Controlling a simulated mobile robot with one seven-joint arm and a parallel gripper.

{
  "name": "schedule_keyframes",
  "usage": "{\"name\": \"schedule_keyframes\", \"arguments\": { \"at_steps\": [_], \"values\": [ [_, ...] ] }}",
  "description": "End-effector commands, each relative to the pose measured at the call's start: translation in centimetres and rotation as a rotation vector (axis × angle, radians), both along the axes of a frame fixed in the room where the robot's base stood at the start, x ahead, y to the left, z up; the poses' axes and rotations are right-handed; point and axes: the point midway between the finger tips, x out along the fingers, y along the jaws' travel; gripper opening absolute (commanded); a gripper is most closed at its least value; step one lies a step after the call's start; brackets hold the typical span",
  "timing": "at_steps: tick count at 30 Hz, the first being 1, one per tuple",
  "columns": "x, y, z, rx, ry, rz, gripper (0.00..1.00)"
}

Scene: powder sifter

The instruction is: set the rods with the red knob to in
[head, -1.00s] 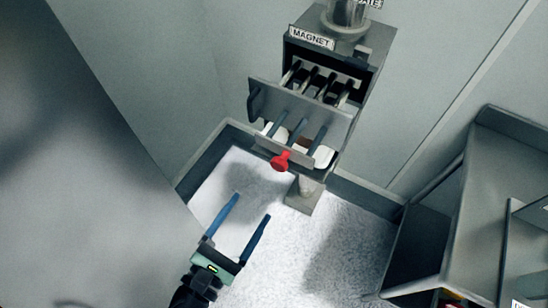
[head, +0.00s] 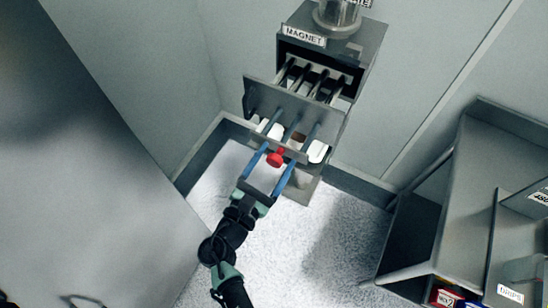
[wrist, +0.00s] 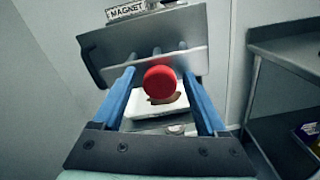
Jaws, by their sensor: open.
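The magnet unit (head: 355,60) is a grey box labelled MAGNET against the wall. Its rods (head: 315,85) stand drawn out, with a grey front plate (head: 262,98) well clear of the box opening. The red knob (head: 275,159) is at the front of this rod assembly; in the wrist view the red knob (wrist: 160,82) faces me, centred. My gripper (head: 279,153) is open, its blue fingers on either side of the knob. In the wrist view a gap shows between the knob and each finger. The knob hides part of what lies behind it.
White pieces (head: 317,151) and a brown patch (wrist: 165,98) show under the plate. A grey shelf unit (head: 455,190) with bins stands at the right. A large grey panel (head: 80,190) fills the left. The pale floor (head: 300,250) between them is clear.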

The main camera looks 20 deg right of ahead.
Motion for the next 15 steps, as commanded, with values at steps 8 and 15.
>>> {"name": "schedule_keyframes", "arguments": {
  "at_steps": [8,15],
  "values": [
    [0.00,0.03,0.02,0.000,0.000,0.000,0.54],
    [-0.01,0.03,0.03,0.000,0.000,0.000,0.10]
  ]
}}
